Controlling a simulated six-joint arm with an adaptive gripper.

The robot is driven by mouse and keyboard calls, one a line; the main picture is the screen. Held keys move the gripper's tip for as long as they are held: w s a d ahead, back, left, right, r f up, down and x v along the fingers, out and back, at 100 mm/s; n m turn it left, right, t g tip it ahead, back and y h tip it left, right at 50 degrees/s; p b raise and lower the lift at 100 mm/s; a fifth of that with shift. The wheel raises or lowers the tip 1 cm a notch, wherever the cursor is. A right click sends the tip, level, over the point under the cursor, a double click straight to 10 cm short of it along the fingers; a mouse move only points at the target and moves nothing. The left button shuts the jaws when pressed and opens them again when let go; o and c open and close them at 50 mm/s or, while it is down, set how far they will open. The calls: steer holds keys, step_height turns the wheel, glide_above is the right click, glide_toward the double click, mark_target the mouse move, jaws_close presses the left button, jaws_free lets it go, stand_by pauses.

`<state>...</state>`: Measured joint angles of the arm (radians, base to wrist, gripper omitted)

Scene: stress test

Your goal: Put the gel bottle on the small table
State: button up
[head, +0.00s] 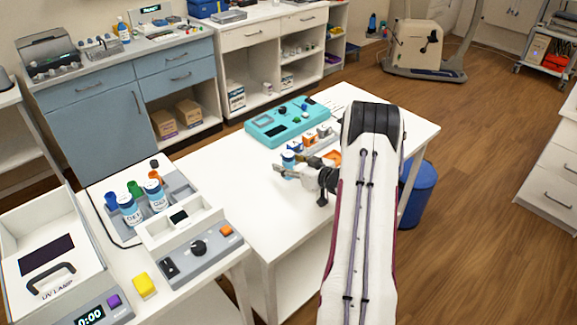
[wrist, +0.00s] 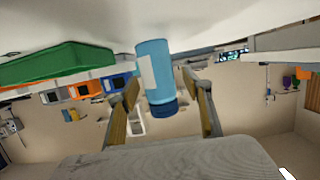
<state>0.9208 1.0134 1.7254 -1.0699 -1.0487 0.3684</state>
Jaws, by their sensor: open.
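A light-blue bottle (head: 288,159) with a dark-blue cap stands on the white table (head: 215,165) in the head view; its label is too small to read. My gripper (head: 295,167) is open at this bottle. In the wrist view, which looks upside down, the bottle (wrist: 154,78) shows between the two open fingers, with its cap toward the lower edge. I cannot tell whether either finger touches it.
A teal case (head: 284,122) and several small orange and white items (head: 312,138) lie behind my gripper. A grey control box (head: 198,255), a yellow block (head: 144,286) and a UV lamp box (head: 50,250) are at left. The white table's near-left part is clear. A blue bin (head: 418,195) stands at right.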

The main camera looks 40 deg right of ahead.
steer(key=c, duration=1.4)
steer(key=shift+r, duration=0.15)
steer(key=shift+r, duration=4.9)
